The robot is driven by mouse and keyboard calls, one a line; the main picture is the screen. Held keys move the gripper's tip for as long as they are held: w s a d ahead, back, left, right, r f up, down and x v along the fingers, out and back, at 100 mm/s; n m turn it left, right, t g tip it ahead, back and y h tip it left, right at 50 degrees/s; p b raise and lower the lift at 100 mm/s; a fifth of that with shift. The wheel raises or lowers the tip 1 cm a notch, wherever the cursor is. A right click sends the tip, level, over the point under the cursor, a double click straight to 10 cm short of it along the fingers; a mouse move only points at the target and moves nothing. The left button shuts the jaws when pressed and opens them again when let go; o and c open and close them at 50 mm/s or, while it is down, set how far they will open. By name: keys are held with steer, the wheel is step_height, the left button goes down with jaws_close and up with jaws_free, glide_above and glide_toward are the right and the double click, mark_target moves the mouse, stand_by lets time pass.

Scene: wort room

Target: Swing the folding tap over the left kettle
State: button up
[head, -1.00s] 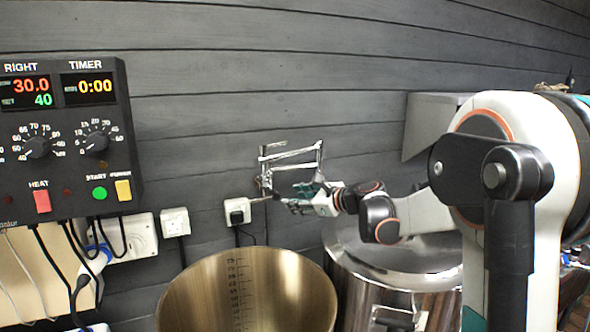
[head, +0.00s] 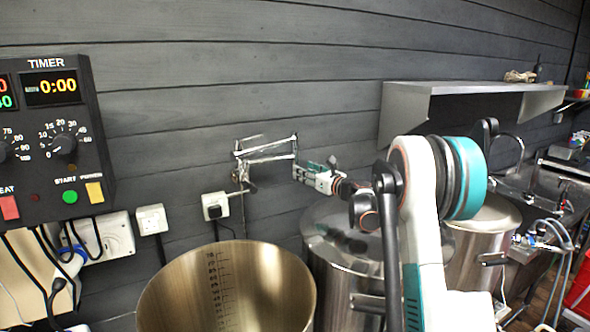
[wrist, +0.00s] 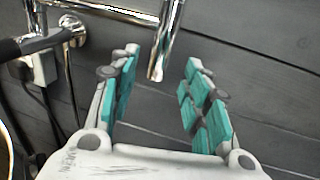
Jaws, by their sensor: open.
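The chrome folding tap (head: 266,150) is mounted on the back wall, its arms folded along the wall. Its wall mount is above the right rear of the left kettle and its free end hangs further right, toward the lidded kettle. The left kettle (head: 165,300) is open, with a brassy inside and a level scale. My gripper (head: 300,172) is at the tap's free end. In the wrist view my gripper (wrist: 161,66) is open, and a vertical chrome pipe of the tap (wrist: 166,42) hangs between the teal-padded fingers, with gaps on both sides.
A lidded steel kettle (head: 335,245) stands right of the left kettle, under my arm. Another steel vessel (head: 480,235) stands further right. A control box (head: 50,140), sockets (head: 215,206) and hanging cables are on the left.

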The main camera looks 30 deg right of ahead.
steer(key=x, duration=0.6)
steer(key=shift+w+a+b, duration=0.1)
steer(key=shift+b, duration=0.2)
jaws_close()
